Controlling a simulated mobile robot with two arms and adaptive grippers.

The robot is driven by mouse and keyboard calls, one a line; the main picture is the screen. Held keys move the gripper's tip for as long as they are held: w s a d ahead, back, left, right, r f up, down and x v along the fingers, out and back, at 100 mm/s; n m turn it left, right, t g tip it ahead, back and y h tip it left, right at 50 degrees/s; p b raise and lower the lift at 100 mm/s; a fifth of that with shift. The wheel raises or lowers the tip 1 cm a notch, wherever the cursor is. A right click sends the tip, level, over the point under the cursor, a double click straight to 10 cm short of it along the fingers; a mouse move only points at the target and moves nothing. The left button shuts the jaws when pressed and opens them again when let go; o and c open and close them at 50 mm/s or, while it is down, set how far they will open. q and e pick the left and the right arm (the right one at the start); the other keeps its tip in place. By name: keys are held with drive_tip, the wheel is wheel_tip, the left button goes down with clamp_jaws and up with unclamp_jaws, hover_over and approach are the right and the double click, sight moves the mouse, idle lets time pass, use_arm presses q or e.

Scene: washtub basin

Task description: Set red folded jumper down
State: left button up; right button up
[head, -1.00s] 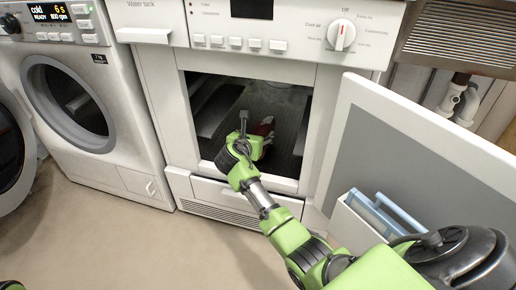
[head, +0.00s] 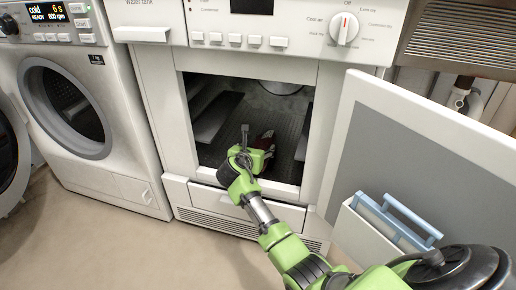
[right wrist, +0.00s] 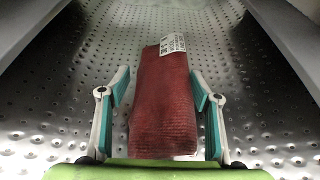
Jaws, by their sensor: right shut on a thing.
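The red folded jumper (right wrist: 163,105) is a ribbed dark red bundle with a white label at its far end in the right wrist view. In the head view a small part of it (head: 266,135) shows inside the dryer drum (head: 283,107). My right gripper (head: 257,150) reaches through the dryer opening and is shut on the jumper, one finger on each side. The jumper lies lengthwise between the fingers, over the dimpled metal drum floor (right wrist: 95,95). Whether it touches the floor is hard to tell. My left gripper is out of view.
The open dryer door (head: 408,150) stands at the right with a white and blue holder (head: 395,222) on it. A washing machine (head: 115,165) stands left of the dryer. The floor (head: 90,235) is clear at front left.

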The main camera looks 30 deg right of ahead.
drive_tip(key=o, duration=1.3)
